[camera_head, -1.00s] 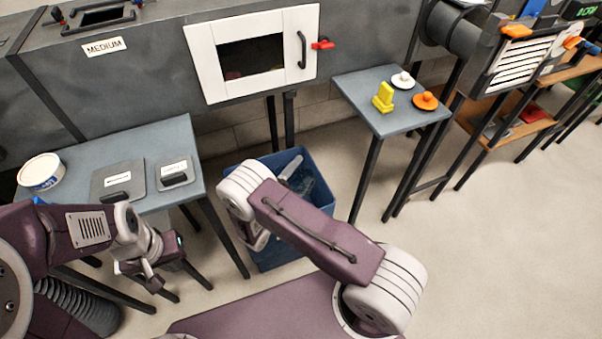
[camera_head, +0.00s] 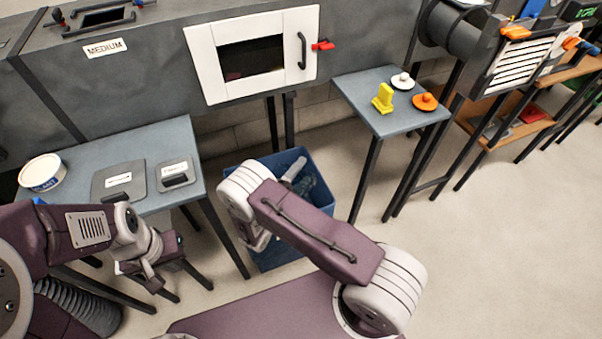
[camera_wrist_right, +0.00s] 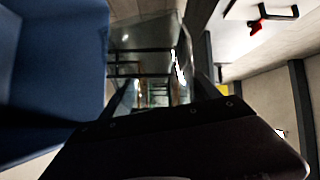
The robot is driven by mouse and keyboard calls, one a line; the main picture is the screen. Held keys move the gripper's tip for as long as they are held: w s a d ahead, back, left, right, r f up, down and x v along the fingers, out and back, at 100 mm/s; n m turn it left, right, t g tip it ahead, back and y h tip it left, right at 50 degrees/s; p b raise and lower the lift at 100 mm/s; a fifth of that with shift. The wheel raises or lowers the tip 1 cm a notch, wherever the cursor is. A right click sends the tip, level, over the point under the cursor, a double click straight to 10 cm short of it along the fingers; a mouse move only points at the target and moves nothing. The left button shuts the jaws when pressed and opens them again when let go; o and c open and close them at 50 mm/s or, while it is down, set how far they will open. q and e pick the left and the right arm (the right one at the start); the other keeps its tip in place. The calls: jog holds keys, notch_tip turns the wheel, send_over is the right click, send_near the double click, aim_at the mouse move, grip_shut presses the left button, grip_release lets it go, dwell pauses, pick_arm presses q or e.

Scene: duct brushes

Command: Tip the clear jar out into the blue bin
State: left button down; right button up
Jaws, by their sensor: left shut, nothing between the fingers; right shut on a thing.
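The blue bin (camera_head: 283,254) stands on the floor between the two tables, and its blue wall fills the left of the right wrist view (camera_wrist_right: 50,70). My right gripper (camera_wrist_right: 162,98) is shut on the clear jar (camera_wrist_right: 150,55), see-through between its fingers. In the head view my right arm hides the gripper and most of the jar. A pale clear edge (camera_head: 294,168) shows past the wrist, over the bin. Bluish lumps (camera_head: 314,186) show beside it; I cannot tell whether they are in the jar or the bin. My left gripper (camera_head: 150,272) is shut and empty, low beside the left table.
The left table (camera_head: 130,150) carries a white tub (camera_head: 42,172) and two grey plates with handles. The right table (camera_head: 365,97) carries a yellow block (camera_head: 383,98) and white and orange knobbed discs. A grey duct with a white-framed window (camera_head: 205,60) stands behind. Floor at right is clear.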

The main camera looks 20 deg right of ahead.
aim_at(282, 164)
jog(key=m, duration=0.3)
jog(key=shift+s+d+r, duration=0.1)
jog(key=shift+s, duration=0.05)
jog(key=shift+f+m+b, duration=0.2)
jog(key=shift+m+b, duration=0.15)
jog(key=shift+m, duration=0.35)
jog(key=m+b, duration=0.2)
jog(key=m, duration=0.1)
jog(key=w+a+f+m+b, duration=0.1)
jog(key=w+a+r+m, duration=0.1)
jog(key=m, duration=0.2)
jog(key=w+a+r+m+b, duration=0.1)
jog(key=w+m, duration=0.1)
jog(key=m, duration=0.2)
jog(key=w+a+r+m+b, duration=0.1)
jog(key=m, duration=0.2)
jog(key=shift+w+a, duration=0.15)
jog(key=shift+w, duration=0.05)
jog(key=shift+w+a+r+m, duration=0.15)
jog(key=shift+w+m, duration=0.05)
jog(key=shift+m, duration=0.3)
jog(key=shift+w+a+r+m, duration=0.1)
jog(key=shift+w+r+m, duration=0.05)
jog(key=shift+m, duration=0.35)
